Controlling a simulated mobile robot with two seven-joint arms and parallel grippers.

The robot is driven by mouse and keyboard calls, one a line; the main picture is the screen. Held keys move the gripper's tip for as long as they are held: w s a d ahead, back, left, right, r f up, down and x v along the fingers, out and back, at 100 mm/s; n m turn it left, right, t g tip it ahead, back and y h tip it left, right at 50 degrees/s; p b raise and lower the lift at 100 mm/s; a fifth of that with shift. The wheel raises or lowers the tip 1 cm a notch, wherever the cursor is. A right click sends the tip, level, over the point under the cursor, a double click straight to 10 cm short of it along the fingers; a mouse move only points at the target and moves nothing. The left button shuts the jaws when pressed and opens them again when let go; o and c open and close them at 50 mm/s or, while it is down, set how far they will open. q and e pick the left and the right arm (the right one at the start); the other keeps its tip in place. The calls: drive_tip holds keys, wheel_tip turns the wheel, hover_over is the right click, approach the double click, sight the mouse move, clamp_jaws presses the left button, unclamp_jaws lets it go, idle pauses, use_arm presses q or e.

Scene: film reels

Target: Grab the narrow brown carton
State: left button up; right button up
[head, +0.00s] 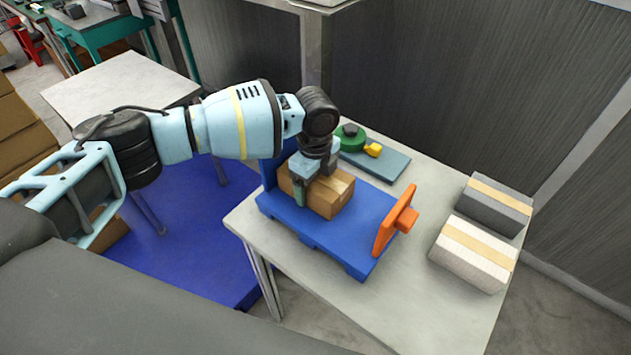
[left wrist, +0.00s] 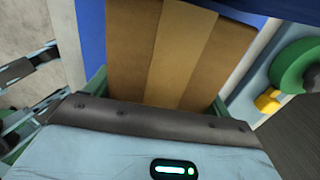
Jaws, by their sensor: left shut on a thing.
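The narrow brown carton (head: 326,201) lies on a blue tray-like stand (head: 369,215) on the table, with a lighter tape strip along its top. My left gripper (head: 316,184) reaches down over the carton from above and is shut on it, one finger showing on its near side. In the left wrist view the carton (left wrist: 178,50) fills the space between the green fingers. Whether the carton is lifted off the stand I cannot tell. My right gripper is not in view.
An orange upright piece with a knob (head: 392,225) stands at the stand's right end. A grey box (head: 494,206) and a whitish box (head: 473,253) sit on the table's right. A green round object (head: 349,138) and a yellow piece (head: 373,150) lie behind, on a blue-grey mat (head: 385,167).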

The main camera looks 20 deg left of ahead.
use_arm(q)
drive_tip(key=shift+r, duration=0.65)
wheel_tip(320, 180, up, 2)
drive_tip(key=shift+w+r, duration=0.1)
drive_tip(key=shift+r, duration=0.1)
drive_tip(key=s+r+p, duration=0.1)
drive_tip(key=s+p, duration=0.1)
drive_tip(key=s, duration=1.4)
drive_tip(key=shift+r, duration=0.15)
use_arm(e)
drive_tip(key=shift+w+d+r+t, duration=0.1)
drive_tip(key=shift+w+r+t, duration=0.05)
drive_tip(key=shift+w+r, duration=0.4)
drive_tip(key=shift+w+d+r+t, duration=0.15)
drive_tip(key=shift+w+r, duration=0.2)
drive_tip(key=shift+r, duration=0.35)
use_arm(q)
drive_tip(key=shift+s+a, duration=0.1)
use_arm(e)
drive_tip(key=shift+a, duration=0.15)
